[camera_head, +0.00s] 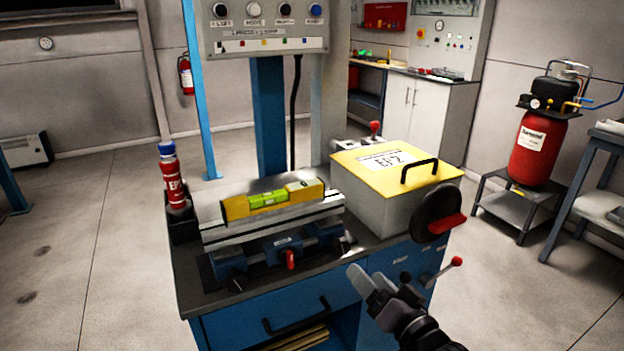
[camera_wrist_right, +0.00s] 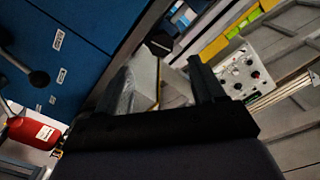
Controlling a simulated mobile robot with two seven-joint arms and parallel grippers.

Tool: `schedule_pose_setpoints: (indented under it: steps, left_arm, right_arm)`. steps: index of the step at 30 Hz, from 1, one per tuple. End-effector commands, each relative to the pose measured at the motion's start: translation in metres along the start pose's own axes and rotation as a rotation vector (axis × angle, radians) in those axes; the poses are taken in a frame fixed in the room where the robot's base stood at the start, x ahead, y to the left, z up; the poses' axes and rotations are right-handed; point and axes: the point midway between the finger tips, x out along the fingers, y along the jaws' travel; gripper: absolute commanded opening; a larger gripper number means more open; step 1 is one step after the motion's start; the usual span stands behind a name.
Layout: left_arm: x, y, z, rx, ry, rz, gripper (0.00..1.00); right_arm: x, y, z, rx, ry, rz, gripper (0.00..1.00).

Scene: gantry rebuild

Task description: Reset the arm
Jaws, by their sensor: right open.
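My right gripper (camera_head: 370,278) shows at the lower middle of the head view, in front of the blue workbench (camera_head: 262,307). Its grey fingers point up and to the left. In the right wrist view the two fingers of the right gripper (camera_wrist_right: 168,75) stand apart with nothing held between them. The gripper is open and empty, and I see no contact with the bench. My left arm and left gripper are not in view.
On the bench are a yellow level (camera_head: 272,199) on a blue-jawed vise (camera_head: 280,250), a red bottle (camera_head: 173,178) and a yellow-lidded box (camera_head: 380,205) with a black handwheel (camera_head: 435,208). A red-knobbed lever (camera_head: 455,262) sticks out near my right gripper.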

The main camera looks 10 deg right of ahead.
Motion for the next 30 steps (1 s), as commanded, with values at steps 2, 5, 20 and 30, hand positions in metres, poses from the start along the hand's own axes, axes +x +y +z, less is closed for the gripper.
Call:
schedule_pose_setpoints:
  steps: [2, 5, 20, 30]
  left_arm:
    - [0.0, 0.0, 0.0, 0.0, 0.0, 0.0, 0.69]
    - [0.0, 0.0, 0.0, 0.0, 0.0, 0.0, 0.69]
    - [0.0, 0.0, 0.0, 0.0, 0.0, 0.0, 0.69]
    - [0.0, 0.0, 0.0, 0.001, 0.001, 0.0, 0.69]
  right_arm:
    - [-0.013, 0.01, 0.018, -0.032, -0.031, 0.034, 0.69]
    - [-0.04, 0.03, 0.051, -0.112, -0.095, 0.099, 0.69]
    - [-0.215, 0.095, 0.181, -0.567, -0.52, 0.335, 0.69]
    - [-0.229, 0.098, 0.187, -0.605, -0.559, 0.344, 0.69]
